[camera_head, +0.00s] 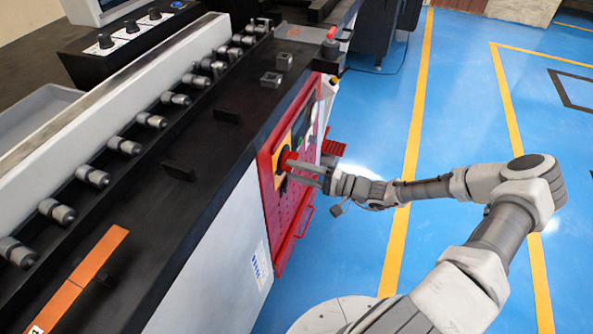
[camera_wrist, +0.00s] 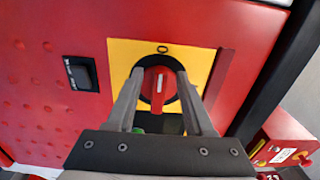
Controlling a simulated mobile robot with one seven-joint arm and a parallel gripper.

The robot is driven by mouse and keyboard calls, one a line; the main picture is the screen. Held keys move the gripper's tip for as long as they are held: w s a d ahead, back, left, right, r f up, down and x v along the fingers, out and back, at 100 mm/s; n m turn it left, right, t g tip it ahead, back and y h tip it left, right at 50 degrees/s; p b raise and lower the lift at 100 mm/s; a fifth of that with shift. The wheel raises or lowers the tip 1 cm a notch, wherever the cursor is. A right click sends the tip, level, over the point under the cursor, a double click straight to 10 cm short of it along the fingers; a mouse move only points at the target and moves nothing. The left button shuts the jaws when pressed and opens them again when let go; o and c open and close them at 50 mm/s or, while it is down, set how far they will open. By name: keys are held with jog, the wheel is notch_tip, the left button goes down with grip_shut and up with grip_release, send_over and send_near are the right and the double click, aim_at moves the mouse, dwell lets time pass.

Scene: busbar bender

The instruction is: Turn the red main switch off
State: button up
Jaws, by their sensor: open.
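The red main switch (camera_wrist: 159,84) is a round red knob with a white line on its handle, set in a black ring on a yellow plate (camera_wrist: 198,60). In the wrist view the line stands about upright, toward an "O" mark at the top of the plate. My gripper (camera_wrist: 160,74) is open, with one finger on each side of the knob. I cannot tell whether the fingers touch it. In the head view the red switch (camera_head: 290,158) shows on the red panel, with my gripper (camera_head: 297,170) in front of it, partly covering it.
The red panel (camera_head: 273,217) has a handle (camera_head: 304,222) low on its right side. A black rocker (camera_wrist: 81,74) is left of the switch. A red box (camera_wrist: 283,142) juts out at the right. Blue floor (camera_head: 460,90) beside the machine is clear.

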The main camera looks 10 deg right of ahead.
jog(key=p+v, duration=0.1)
jog(key=v, duration=1.6)
jog(key=shift+s+d+r, duration=0.1)
